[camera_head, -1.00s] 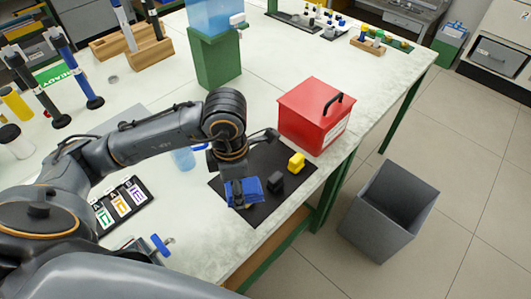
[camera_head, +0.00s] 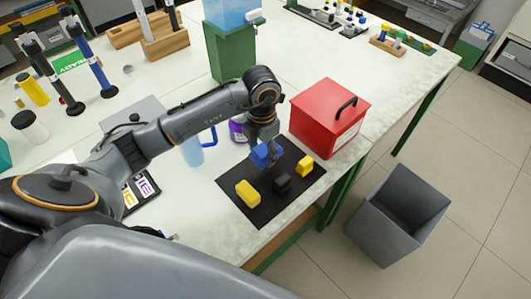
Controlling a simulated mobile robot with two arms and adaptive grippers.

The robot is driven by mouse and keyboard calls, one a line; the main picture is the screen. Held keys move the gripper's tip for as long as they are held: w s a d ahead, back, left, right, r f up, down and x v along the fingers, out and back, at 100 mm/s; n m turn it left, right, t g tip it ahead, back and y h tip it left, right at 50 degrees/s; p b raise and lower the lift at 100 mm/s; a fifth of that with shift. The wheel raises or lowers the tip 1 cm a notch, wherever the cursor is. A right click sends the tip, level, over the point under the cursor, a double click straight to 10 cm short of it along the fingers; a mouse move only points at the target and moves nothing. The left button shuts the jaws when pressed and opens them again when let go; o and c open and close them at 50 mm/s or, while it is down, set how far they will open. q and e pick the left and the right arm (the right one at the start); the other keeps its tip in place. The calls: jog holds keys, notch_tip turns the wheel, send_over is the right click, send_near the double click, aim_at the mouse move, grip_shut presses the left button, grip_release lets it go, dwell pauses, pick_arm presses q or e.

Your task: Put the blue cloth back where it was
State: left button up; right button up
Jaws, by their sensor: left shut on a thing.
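My left gripper (camera_head: 265,139) is shut on the blue cloth (camera_head: 267,155), which is bunched below the fingers. The cloth is at the back part of the black mat (camera_head: 262,212); whether it touches the mat I cannot tell. A yellow block (camera_head: 247,194) lies uncovered at the mat's front left. A small black block (camera_head: 282,184) and another yellow block (camera_head: 305,166) sit to the right, apart from the cloth. My right gripper is not in view.
A red box (camera_head: 326,117) with a black handle stands right behind the mat. A light-blue jug (camera_head: 193,152) and a purple container (camera_head: 237,131) stand left of the gripper. A grey bin (camera_head: 390,226) is on the floor beyond the table edge.

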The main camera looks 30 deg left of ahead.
aim_at(265, 150)
pick_arm(q)
jog(key=w+f, duration=0.1)
jog(key=f, duration=0.1)
jog(key=w+f, duration=0.1)
jog(key=shift+w+a+f, duration=0.1)
jog(key=shift+w+a, duration=0.15)
jog(key=shift+w, duration=0.05)
notch_tip(265, 150, down, 2)
jog(key=shift+f+p, duration=0.15)
jog(key=shift+p, duration=0.7)
jog(key=shift+f, duration=0.45)
jog(key=shift+f, duration=0.1)
jog(key=o, duration=1.1)
